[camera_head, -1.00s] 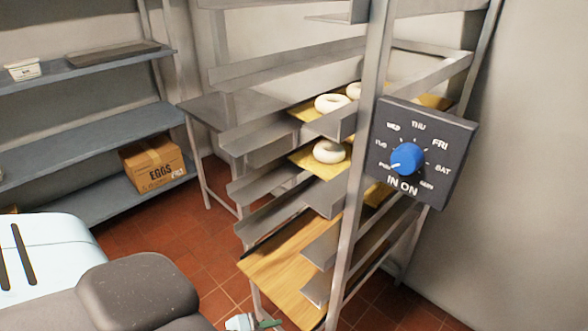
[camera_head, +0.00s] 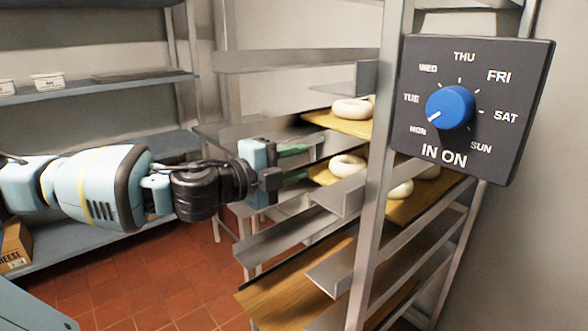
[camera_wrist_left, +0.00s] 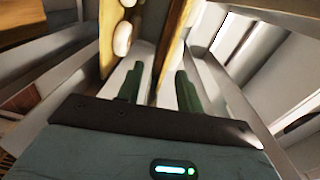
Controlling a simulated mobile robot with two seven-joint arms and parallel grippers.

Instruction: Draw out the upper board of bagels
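The upper board (camera_head: 338,124) is yellowish wood, lying on a rack level with a white bagel (camera_head: 352,108) on it. A lower board (camera_head: 322,173) with bagels (camera_head: 347,166) lies beneath it. My left gripper (camera_head: 300,163) points right at the rack's open side, its green fingers open. In the left wrist view, the open fingers (camera_wrist_left: 159,84) point along a board edge (camera_wrist_left: 173,45) that lines up with the gap between them. Another board (camera_wrist_left: 107,42) with bagels (camera_wrist_left: 123,38) is left of them. Contact cannot be told. My right gripper is not in view.
Metal rack rails (camera_head: 290,238) stick out above and below the boards. A rack post (camera_head: 377,190) and a day dial panel (camera_head: 470,105) stand at the right. A bare wooden board (camera_head: 285,290) sits low. Shelves (camera_head: 100,80) stand at the left.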

